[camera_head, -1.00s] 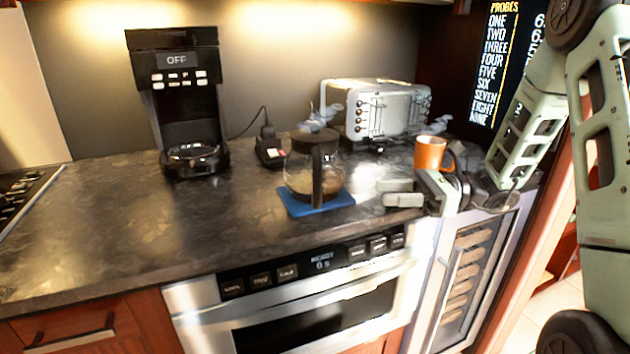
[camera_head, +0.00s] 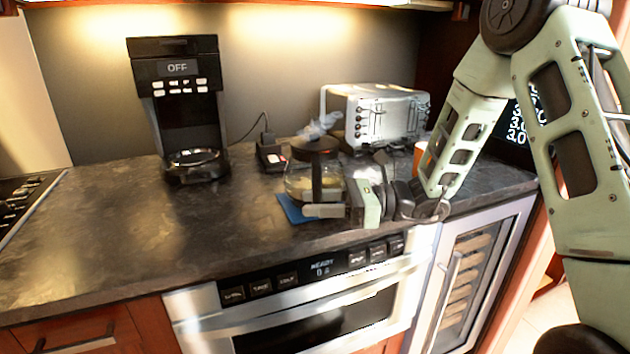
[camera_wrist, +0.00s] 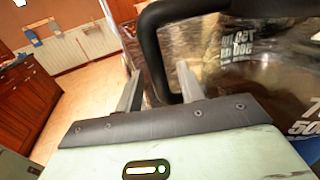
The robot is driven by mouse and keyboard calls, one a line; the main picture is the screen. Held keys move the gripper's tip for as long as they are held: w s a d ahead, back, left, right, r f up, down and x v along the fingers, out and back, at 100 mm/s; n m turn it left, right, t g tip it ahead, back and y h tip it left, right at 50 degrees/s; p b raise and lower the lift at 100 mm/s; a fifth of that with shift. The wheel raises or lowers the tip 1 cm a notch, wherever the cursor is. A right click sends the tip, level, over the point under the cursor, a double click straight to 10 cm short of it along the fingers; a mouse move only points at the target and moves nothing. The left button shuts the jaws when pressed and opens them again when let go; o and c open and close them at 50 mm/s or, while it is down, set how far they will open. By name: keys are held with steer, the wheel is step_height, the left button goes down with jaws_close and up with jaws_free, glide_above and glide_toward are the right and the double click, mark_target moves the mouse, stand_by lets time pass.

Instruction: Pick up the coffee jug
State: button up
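The coffee jug (camera_head: 299,187) is glass with a dark lid and a dark upright handle (camera_head: 317,176). It stands upright on a blue mat (camera_head: 292,212) on the counter. My gripper (camera_head: 320,207) is at the jug's front right, low beside the handle. In the wrist view the two fingers of my gripper (camera_wrist: 158,84) are apart, with the dark handle (camera_wrist: 152,52) showing between them. The jug's glass (camera_wrist: 240,70) with white volume markings fills the right side. I cannot tell whether a finger touches the handle.
A coffee maker (camera_head: 180,110) reading OFF stands at the back left. A toaster oven (camera_head: 385,118) is behind the jug. An orange mug (camera_head: 420,158) is partly hidden by my arm. The microwave drawer (camera_head: 315,300) is below the counter edge. The left counter is clear.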

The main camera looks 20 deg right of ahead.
steer(key=shift+a, duration=0.15)
jaws_close()
stand_by(1.4)
